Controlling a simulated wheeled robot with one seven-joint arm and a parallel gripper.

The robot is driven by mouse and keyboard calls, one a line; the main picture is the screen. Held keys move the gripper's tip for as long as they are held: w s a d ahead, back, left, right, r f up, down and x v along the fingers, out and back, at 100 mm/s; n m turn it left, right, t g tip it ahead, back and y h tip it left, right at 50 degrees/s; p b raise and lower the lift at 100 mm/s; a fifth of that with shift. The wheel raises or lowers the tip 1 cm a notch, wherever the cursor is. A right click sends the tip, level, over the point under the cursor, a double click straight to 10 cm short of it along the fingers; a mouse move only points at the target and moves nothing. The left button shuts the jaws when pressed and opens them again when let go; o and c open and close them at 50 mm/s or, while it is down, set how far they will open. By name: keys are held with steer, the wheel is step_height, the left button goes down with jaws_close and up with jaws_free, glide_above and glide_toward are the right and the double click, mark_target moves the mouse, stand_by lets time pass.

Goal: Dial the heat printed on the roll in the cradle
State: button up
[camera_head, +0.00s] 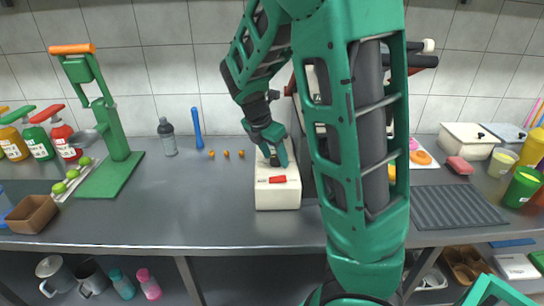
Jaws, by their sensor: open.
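A cream box-shaped machine (277,198) stands on the counter near the middle, with a red part (277,180) on its front. My gripper (275,158) points down over the top of this machine, above and behind the red part. A small dark part shows at the fingertips; I cannot tell whether it is a dial or whether the fingers touch it. The fingers are small in the view. My arm hides the area right of the machine. I cannot make out the roll, its cradle or any printed heat.
A green press (110,130) with an orange handle stands at the left, beside green fruit (72,174) and a brown bowl (32,213). A grey bottle (167,138) stands at the back. A dark ribbed mat (455,207) lies right. The counter left of the machine is mostly clear.

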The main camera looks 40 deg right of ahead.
steer(key=c, duration=1)
steer(key=shift+c, duration=0.2)
steer(key=m+g, duration=0.1)
steer(key=m, duration=0.3)
steer(key=shift+w+m+g, duration=0.35)
steer(key=shift+m+g, duration=0.05)
steer(key=m, duration=0.2)
steer(key=m+g, duration=0.1)
steer(key=m, duration=0.1)
steer(key=shift+w+d+m+g+y, duration=0.1)
steer(key=shift+w+m+g+y, duration=0.1)
steer(key=shift+m+g+y, duration=0.15)
steer(key=m+g+y, duration=0.1)
steer(key=m, duration=0.3)
steer(key=shift+w+d+r, duration=0.1)
steer(key=shift+d+m+g+y, duration=0.15)
steer(key=shift+m+y, duration=0.45)
steer(key=shift+m, duration=0.8)
steer(key=shift+d+m+g+y, duration=0.15)
steer(key=shift+m+y, duration=0.4)
steer(key=shift+m, duration=0.8)
steer(key=shift+a, duration=0.1)
steer(key=o, duration=1)
